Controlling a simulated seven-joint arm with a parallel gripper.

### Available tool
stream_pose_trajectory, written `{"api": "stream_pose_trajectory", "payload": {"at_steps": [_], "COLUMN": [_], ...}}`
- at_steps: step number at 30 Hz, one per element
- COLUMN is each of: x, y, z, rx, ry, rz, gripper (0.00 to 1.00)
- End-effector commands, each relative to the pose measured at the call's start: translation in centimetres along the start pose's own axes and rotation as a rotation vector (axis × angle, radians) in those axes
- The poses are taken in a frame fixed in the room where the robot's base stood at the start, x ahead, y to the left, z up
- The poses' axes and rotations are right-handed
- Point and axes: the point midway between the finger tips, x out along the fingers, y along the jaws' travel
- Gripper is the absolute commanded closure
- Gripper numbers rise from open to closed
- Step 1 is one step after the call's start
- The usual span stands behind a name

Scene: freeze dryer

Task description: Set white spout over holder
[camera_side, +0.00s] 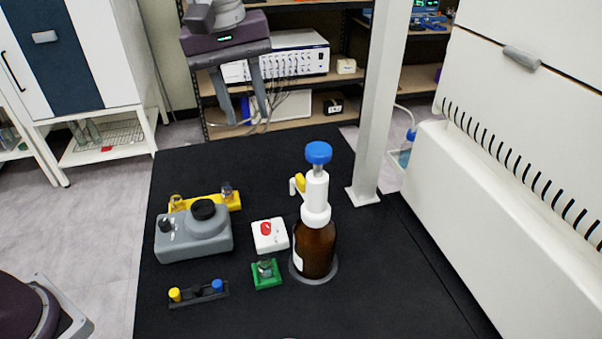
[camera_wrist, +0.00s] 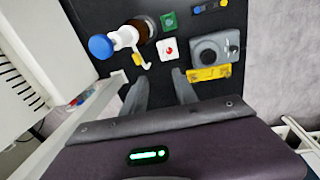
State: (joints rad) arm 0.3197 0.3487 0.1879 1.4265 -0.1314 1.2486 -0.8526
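A brown bottle (camera_side: 315,248) with a white dispenser head (camera_side: 316,198) and blue top knob (camera_side: 319,152) stands upright on the black table. Its white spout (camera_side: 293,187), beside a yellow part, sticks out to the left; in the wrist view the spout (camera_wrist: 147,65) points away from the green holder (camera_wrist: 168,21). The green holder (camera_side: 267,281), holding a small clear vial (camera_side: 265,267), sits at the bottle's front left in the side view. My gripper (camera_side: 240,108) is open and empty, high above the back of the table; its fingers also show in the wrist view (camera_wrist: 160,88).
A white box with a red button (camera_side: 269,235) lies between holder and yellow rack (camera_side: 234,201). A grey device with a black top (camera_side: 194,234) stands left, a black rack (camera_side: 198,294) in front. A white post (camera_side: 376,110) and large white machine (camera_side: 480,210) border the right.

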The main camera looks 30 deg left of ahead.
Motion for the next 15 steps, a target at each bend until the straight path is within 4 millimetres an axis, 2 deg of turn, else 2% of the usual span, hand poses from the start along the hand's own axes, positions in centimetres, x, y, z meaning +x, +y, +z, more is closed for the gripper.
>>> {"api": "stream_pose_trajectory", "payload": {"at_steps": [1,3,6,9,11,15], "x": [2.5,5.4,8.4,9.9,10.6,13.3], "y": [2.3,4.8,6.8,7.5,7.5,7.0], "z": [-0.3,-0.3,0.1,0.3,0.4,0.4], "rx": [-0.048,-0.123,-0.188,-0.217,-0.222,-0.222], "ry": [-0.013,-0.02,-0.02,-0.018,-0.019,-0.02], "rz": [-0.04,-0.081,-0.124,-0.14,-0.143,-0.145], "gripper": [0.65,0.65,0.65,0.65,0.65,0.65]}}
